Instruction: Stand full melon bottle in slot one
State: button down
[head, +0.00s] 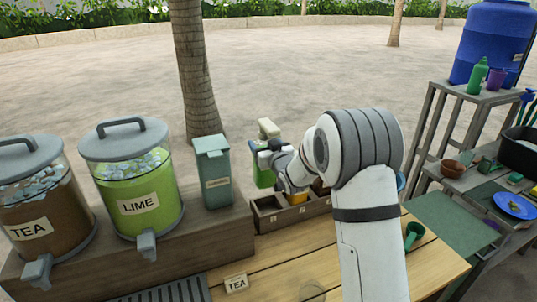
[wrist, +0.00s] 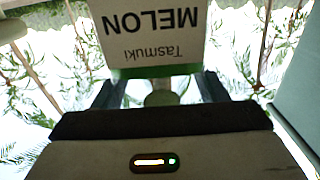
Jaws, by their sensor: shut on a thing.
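A green bottle with a cream top (head: 262,176) is held upright in my gripper (head: 270,150), over or just behind the left end of a wooden slotted rack (head: 266,222). I cannot tell whether its base is inside a slot. In the wrist view the bottle's white label (wrist: 150,30) reads "Tasmuki MELON", upside down in the picture. My gripper (wrist: 160,92) is shut on this bottle, with one finger at each side. An orange-yellow thing (head: 297,197) sits in the rack, partly hidden by my arm. The rack's right part is hidden too.
A grey-green lidded bin (head: 214,172) stands close left of the rack, beside the LIME dispenser (head: 132,185) and TEA dispenser (head: 40,200). A green cup (head: 413,236) is on the wooden counter (head: 260,262). The counter's front is mostly clear.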

aim_at(271, 184)
jog(key=f, duration=0.3)
jog(key=f+b, duration=0.1)
jog(key=f, duration=0.3)
jog(key=d+f+b, duration=0.1)
jog(key=f, duration=0.3)
jog(key=shift+s+f, duration=0.15)
jog(key=shift+f, duration=0.1)
jog(key=shift+f+b, duration=0.7)
jog(key=shift+b, duration=0.25)
jog(key=shift+d+b, duration=0.1)
jog(key=shift+b, duration=0.5)
jog(key=shift+f+b, duration=0.55)
jog(key=shift+b, duration=0.1)
jog(key=shift+c, duration=2.2)
grip_release()
jog(key=shift+s+r, duration=0.1)
jog(key=o, duration=0.4)
jog(key=shift+f, duration=0.2)
jog(key=shift+o, duration=0.2)
